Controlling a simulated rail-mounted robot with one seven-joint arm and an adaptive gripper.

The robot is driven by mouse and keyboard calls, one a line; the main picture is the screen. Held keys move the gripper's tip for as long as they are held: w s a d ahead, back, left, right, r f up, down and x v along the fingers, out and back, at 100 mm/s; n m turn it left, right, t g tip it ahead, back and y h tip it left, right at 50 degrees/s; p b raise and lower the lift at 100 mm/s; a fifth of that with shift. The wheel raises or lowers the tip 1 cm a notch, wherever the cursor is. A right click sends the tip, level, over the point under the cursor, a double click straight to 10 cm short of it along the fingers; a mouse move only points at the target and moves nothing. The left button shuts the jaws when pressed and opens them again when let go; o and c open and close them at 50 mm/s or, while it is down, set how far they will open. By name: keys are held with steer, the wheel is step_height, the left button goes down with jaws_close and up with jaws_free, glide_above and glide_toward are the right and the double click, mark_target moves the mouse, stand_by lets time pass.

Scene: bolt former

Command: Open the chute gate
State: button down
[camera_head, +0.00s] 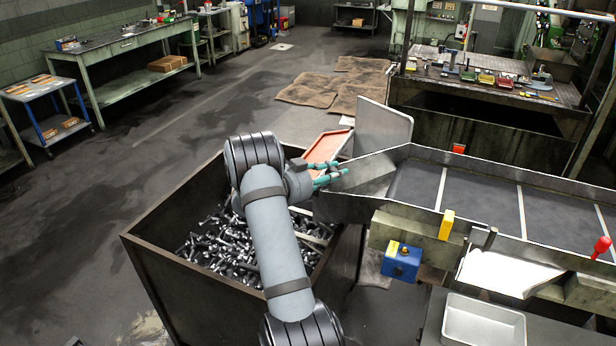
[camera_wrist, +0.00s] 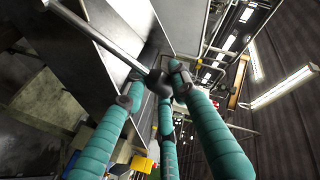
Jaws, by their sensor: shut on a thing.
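The metal chute (camera_head: 375,172) ends above the corner of the bin. My gripper (camera_head: 333,176) is at its end, with teal fingers pointing right towards the chute. In the wrist view the fingertips (camera_wrist: 160,85) close around the knobbed end of a grey metal rod (camera_wrist: 110,40), which looks like a gate handle. The rod runs up and left along a grey metal plate (camera_wrist: 133,20). The fingers hide part of the knob. A light grey plate (camera_head: 383,127) stands upright at the chute's far side; I cannot tell whether it is the gate.
A dark bin (camera_head: 155,262) of loose bolts lies under my arm. An orange tray (camera_head: 328,146) is just behind my gripper. A conveyor belt (camera_head: 480,205) runs right from the chute. A blue box (camera_head: 401,262) with a button is on the near side. Open floor lies left.

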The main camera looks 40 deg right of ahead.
steer(key=shift+s+d, duration=0.15)
steer(key=shift+d, duration=0.05)
steer(key=c, duration=1.5)
jaws_free()
steer(key=shift+s, duration=0.1)
steer(key=shift+c, duration=0.2)
steer(key=shift+a, duration=0.1)
steer(key=shift+a, duration=0.15)
steer(key=w+v, duration=0.1)
steer(key=v, duration=1)
steer(key=shift+s+a, duration=0.35)
steer(key=shift+s, duration=0.1)
steer(key=shift+d+r, duration=0.1)
steer(key=shift+d, duration=0.05)
